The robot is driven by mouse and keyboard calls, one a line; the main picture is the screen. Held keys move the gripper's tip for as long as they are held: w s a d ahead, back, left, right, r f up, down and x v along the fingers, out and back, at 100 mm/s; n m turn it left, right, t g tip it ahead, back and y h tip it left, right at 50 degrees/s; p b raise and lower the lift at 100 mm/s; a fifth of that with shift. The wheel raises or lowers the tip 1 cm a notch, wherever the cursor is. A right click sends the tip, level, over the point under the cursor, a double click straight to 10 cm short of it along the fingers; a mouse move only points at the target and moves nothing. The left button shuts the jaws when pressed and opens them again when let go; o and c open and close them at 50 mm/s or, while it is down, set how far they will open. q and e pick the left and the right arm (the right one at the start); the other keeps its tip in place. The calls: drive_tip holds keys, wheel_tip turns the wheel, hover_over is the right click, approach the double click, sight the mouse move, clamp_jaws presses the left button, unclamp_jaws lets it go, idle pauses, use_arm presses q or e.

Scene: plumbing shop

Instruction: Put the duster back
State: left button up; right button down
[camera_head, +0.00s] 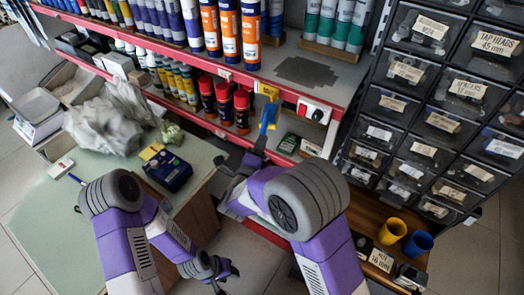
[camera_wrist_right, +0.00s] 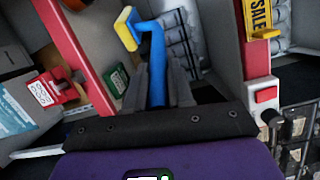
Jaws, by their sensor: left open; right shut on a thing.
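My left gripper (camera_head: 224,271) is open and empty, low in the head view beside the wooden side of the counter. No separate holder for the duster can be made out.
A shelf (camera_head: 345,80) with tubes and cans stands ahead; a dark patch (camera_head: 308,72) marks its top. A yellow sale tag (camera_wrist_right: 262,18) and a red-white fitting (camera_head: 314,110) are on its edge. Drawers (camera_head: 408,72) stand right. A green counter (camera_head: 40,215) is left.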

wheel_tip(320, 180, down, 6)
drive_tip(key=b, duration=0.2)
drive_tip(key=shift+f, duration=0.15)
drive_tip(key=shift+f, duration=0.2)
drive_tip(key=c, duration=1)
unclamp_jaws()
drive_tip(key=p+v, duration=0.2)
drive_tip(key=v, duration=1)
drive_tip(key=shift+r, duration=0.15)
